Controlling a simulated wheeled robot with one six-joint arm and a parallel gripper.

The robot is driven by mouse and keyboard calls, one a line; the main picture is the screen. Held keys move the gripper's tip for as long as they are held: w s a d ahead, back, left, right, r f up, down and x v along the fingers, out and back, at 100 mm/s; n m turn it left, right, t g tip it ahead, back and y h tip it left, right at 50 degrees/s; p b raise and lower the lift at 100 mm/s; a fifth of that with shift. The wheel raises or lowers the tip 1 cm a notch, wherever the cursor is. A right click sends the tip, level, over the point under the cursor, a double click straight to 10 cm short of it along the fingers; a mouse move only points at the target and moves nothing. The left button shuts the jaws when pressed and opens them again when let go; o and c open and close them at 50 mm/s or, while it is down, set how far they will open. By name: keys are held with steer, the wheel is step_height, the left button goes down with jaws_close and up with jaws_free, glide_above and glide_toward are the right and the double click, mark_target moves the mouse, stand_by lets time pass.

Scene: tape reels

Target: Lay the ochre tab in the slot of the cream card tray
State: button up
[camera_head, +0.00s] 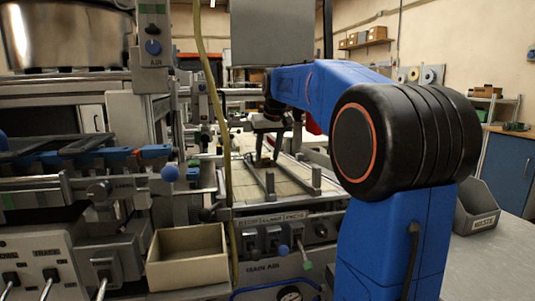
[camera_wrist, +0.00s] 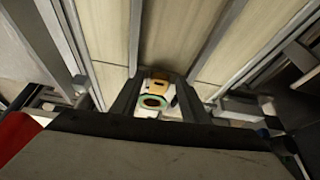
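My gripper (camera_head: 267,140) hangs over a flat cream bed with grey rails in the head view, and its fingertips are too small there to make out. In the wrist view its two dark fingers (camera_wrist: 160,92) stand apart, on either side of a small ochre and white piece (camera_wrist: 157,88) with a green-edged dark hole. The ochre part may be the tab. I cannot tell whether the fingers touch it. An open cream box (camera_head: 188,258) sits at the lower left of the head view and looks empty. I see no clear slot in it, and cannot confirm it is the card tray.
Grey rails (camera_head: 270,182) run along the cream bed below my gripper. A control panel (camera_head: 287,235) with knobs and switches fronts it. A yellow hose (camera_head: 206,70) hangs left of my gripper. A grey bin (camera_head: 478,207) stands on the counter at right.

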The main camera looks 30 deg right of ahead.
steer(key=shift+r, duration=0.55)
steer(key=v, duration=1.2)
steer(key=shift+s, duration=0.15)
